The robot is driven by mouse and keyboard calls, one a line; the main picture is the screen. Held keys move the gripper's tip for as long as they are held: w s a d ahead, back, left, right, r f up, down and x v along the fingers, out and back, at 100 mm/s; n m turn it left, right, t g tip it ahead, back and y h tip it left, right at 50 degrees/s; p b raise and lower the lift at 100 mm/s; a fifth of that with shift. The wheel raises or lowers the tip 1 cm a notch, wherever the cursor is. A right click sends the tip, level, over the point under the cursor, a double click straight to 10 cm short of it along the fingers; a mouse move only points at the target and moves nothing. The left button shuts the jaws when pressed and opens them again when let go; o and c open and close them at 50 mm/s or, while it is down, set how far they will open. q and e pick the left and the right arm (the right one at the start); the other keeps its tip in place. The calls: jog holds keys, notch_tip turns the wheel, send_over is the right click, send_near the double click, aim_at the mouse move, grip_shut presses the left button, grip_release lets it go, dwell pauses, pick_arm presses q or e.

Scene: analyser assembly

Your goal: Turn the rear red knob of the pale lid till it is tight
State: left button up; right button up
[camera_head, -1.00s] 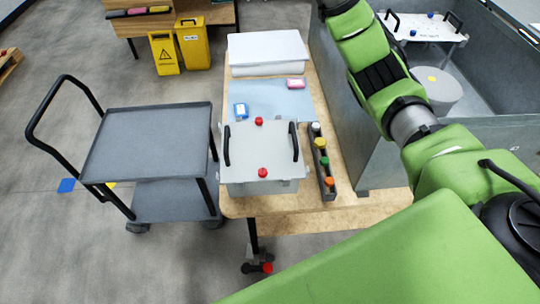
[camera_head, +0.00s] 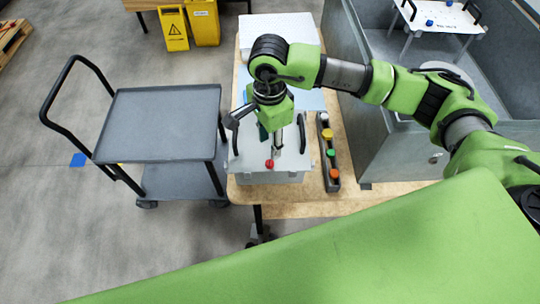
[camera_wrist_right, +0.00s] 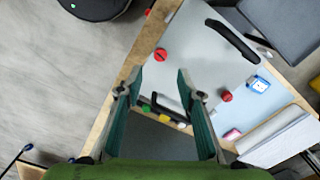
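The pale lid (camera_head: 257,160) lies on a box on the wooden table and also fills much of the right wrist view (camera_wrist_right: 205,60). Its front red knob (camera_head: 269,163) shows beside my right gripper's fingers. The rear red knob is hidden behind my right gripper in the head view. In the right wrist view the rear knob (camera_wrist_right: 226,96) is right of the fingers, and the front knob (camera_wrist_right: 161,54) is beyond the fingertips. My right gripper (camera_head: 271,143) points down over the lid; its fingers (camera_wrist_right: 160,75) are apart with nothing between them. My left gripper is out of view.
Black handles (camera_head: 302,132) rise at the lid's sides. A rack of coloured knobs (camera_head: 329,155) stands right of the lid. A blue-white box (camera_wrist_right: 260,84) lies near the rear knob. A grey cart (camera_head: 160,120) is left; a grey-walled enclosure (camera_head: 385,130) is right.

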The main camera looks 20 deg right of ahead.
aim_at(270, 162)
notch_tip(270, 162, down, 10)
jog(key=p, duration=0.2)
jog(key=shift+r+p, duration=0.25)
jog(key=shift+p, duration=0.15)
grip_shut()
